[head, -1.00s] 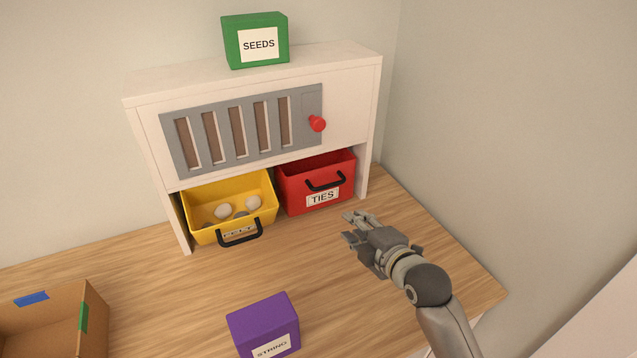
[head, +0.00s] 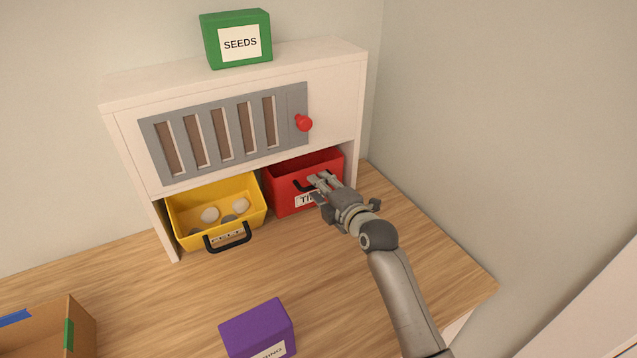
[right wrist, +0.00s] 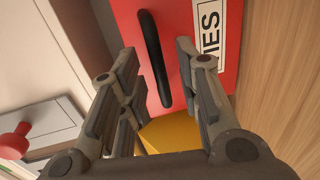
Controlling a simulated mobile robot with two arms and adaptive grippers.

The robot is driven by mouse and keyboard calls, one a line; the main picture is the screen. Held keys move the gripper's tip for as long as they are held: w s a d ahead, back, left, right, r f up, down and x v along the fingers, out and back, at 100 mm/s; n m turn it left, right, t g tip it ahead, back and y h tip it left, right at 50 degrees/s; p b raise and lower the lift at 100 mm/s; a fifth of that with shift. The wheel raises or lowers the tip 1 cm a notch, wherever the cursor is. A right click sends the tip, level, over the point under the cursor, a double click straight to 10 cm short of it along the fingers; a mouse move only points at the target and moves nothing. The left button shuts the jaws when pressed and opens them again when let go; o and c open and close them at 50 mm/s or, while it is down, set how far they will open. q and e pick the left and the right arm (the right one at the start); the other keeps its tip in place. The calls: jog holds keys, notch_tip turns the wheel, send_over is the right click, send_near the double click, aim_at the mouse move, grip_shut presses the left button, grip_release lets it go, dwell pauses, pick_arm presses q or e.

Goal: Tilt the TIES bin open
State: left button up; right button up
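The red TIES bin (head: 290,188) sits in the right lower bay of the white cabinet, upright. Its black handle (right wrist: 155,58) lies between the two fingers of my right gripper in the right wrist view. My right gripper (head: 322,184) is open in front of the bin, with its fingers at the handle and covering part of the label. In the right wrist view the right gripper (right wrist: 160,75) shows gaps on both sides of the handle; I cannot tell how deep the handle sits between the fingers. My left gripper is not in view.
A yellow bin (head: 190,218) with pale round things is tilted forward left of the red bin. A red knob (head: 304,122) is on the grey slotted panel above. A purple box (head: 257,330) and a cardboard box (head: 82,325) stand nearer. A wall bounds the right side.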

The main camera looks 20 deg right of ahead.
jog(key=shift+w+a+f, duration=0.1)
jog(key=shift+w+a, duration=0.05)
jog(key=shift+w, duration=0.5)
jog(key=shift+w+f, duration=0.1)
jog(key=shift+w, duration=0.1)
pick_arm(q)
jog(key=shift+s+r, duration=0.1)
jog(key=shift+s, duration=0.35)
pick_arm(e)
grip_shut()
